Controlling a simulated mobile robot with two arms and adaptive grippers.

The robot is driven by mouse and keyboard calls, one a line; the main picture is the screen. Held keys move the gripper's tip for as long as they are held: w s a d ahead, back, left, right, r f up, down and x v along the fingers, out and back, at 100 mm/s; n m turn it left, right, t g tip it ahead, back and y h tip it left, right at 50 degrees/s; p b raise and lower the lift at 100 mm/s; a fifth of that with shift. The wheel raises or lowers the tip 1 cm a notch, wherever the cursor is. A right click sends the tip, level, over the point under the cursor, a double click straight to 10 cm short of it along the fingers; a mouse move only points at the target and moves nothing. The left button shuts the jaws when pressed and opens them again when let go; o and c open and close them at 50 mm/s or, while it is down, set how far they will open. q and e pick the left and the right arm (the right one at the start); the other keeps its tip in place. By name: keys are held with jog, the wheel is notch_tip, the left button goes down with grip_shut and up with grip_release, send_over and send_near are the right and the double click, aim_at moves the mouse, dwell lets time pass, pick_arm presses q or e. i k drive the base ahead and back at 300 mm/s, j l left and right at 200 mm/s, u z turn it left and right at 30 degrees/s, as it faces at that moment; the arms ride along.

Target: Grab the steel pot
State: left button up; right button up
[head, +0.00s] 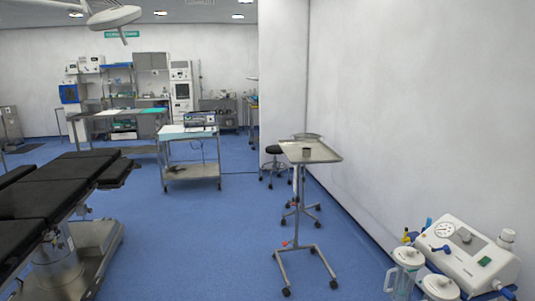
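A small dark steel pot (307,152) stands on the tray top of a wheeled stand (325,156) a little right of the middle of the head view. It is small in the picture, so its details cannot be made out. Neither of my grippers shows in this view.
A black operating table (60,200) fills the left. A machine with a gauge (465,248) and clear jars (405,268) stand at the lower right, by the white wall (420,110). A trolley (190,160) and a stool (274,150) are farther back. The blue floor (190,245) between is clear.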

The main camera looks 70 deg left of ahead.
aim_at(306, 152)
jog(key=u, duration=1.85)
jog(key=i+z, duration=0.1)
jog(key=i, duration=0.3)
jog(key=i+j+z, duration=0.15)
jog(key=i, duration=0.3)
